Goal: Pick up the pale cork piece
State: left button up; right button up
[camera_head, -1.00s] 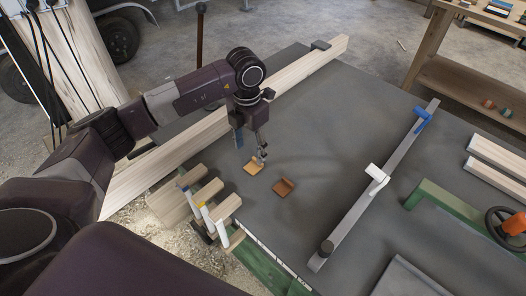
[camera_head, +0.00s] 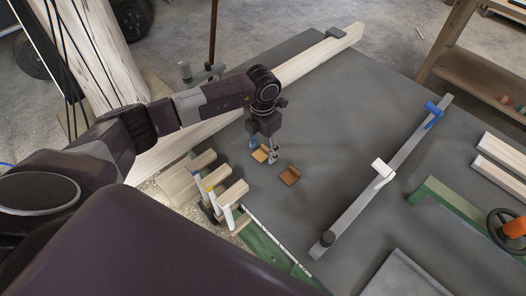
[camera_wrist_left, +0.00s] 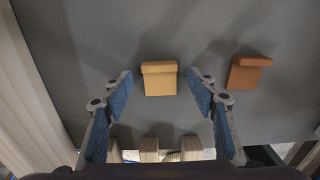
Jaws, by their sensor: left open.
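The pale cork piece (camera_head: 260,154) is a small tan block with a raised edge, lying on the grey table top. In the left wrist view the pale cork piece (camera_wrist_left: 160,80) sits centred ahead of and between the fingertips, touched by neither. My left gripper (camera_head: 263,152) is above it, pointing down, and partly hides it. In the left wrist view my left gripper (camera_wrist_left: 160,87) is open and empty, with blue finger pads on both sides. My right gripper is not in view.
A darker brown cork piece (camera_head: 290,175) lies close to the right, also in the left wrist view (camera_wrist_left: 246,72). Wooden-handled tools (camera_head: 228,193) hang at the near edge. A long clamp bar (camera_head: 365,192) lies right. A long timber (camera_head: 310,65) lies behind.

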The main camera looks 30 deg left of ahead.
pick_arm(q)
jog(key=c, duration=0.8)
jog(key=shift+c, duration=0.3)
jog(key=shift+r, duration=0.15)
